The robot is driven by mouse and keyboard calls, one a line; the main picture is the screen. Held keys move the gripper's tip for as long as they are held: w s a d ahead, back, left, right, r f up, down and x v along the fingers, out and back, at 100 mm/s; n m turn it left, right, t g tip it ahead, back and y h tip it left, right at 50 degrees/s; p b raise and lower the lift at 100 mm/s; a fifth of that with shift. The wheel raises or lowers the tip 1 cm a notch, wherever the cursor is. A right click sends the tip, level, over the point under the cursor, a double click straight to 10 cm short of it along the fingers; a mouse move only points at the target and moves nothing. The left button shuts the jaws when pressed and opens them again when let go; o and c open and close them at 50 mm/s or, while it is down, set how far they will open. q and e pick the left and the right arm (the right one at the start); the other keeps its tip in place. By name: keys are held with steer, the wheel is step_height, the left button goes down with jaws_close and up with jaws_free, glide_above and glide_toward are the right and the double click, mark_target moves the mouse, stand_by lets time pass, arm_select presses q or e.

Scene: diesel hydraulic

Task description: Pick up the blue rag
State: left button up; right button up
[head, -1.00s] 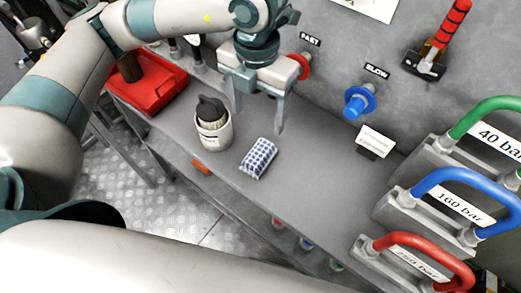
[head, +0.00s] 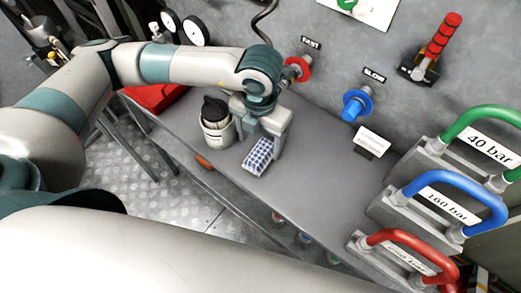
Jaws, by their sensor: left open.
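The blue rag (head: 258,158) is a small blue-and-white checked bundle lying on the grey bench (head: 310,185). My left gripper (head: 257,142) points down right at the rag, its jaws open. One finger shows at the rag's far right side. The other finger is by its left side, near the white pot. Whether the fingers touch the rag I cannot tell. My right gripper is not in view.
A white pot (head: 216,133) with a dark top stands close left of the rag. A red tray (head: 155,97) lies at the back left. Red and blue knobs (head: 355,104) and coloured handles (head: 450,195) stand to the right. The bench front is clear.

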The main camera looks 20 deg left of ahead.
mark_target(260, 151)
arm_select(q)
steer(key=shift+f, duration=0.65)
steer(key=shift+f+p, duration=0.2)
steer(key=shift+p, duration=0.25)
steer(key=shift+w+f+p, duration=0.2)
steer(key=shift+f+p, duration=0.5)
steer(key=shift+p, duration=0.05)
step_height(260, 151, down, 2)
steer(key=shift+f+p, duration=0.1)
steer(key=shift+p, duration=0.4)
steer(key=shift+f, duration=0.6)
steer(key=c, duration=1.1)
